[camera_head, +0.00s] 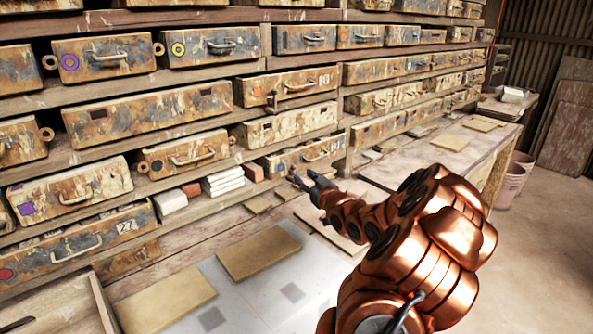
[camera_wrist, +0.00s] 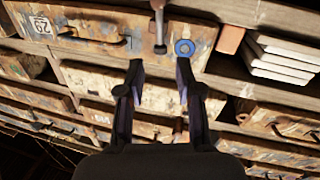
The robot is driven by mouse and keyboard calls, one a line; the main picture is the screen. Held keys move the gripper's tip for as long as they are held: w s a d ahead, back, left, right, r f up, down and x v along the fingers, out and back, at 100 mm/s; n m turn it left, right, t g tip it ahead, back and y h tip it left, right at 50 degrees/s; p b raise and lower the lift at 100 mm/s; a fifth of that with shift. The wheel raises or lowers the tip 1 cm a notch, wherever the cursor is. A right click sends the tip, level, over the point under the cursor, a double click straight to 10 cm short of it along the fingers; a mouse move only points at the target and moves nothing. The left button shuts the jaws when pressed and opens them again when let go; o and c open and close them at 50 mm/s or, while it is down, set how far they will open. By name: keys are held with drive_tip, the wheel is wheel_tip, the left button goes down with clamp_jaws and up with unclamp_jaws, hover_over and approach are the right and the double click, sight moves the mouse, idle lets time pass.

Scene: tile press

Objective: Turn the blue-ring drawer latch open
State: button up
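The blue ring (camera_wrist: 184,48) is on the face of a worn, paint-chipped drawer (camera_wrist: 100,33), at its right end in the wrist view. A grey metal latch (camera_wrist: 159,22) with a dark end stands beside the ring, just to its left. In the head view the drawer (camera_head: 318,150) is low in the rack, partly hidden by my gripper. My gripper (camera_wrist: 160,68) is open, its two fingers apart with nothing between them. The latch end lies just beyond the fingertips in the wrist view, roughly centred between them. My gripper (camera_head: 305,182) also shows in the head view, close to the drawer front.
White tiles (camera_head: 222,182) and reddish bricks (camera_head: 254,172) are stacked beside the drawer. Ochre tiles (camera_head: 257,253) lie on the bench below. Rows of other drawers surround it. Open floor (camera_head: 540,250) is at the right.

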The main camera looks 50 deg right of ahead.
sight(295, 169)
drive_tip(key=shift+p+x, duration=0.8)
drive_tip(key=shift+x, duration=1.9)
drive_tip(key=shift+c, duration=0.2)
clamp_jaws()
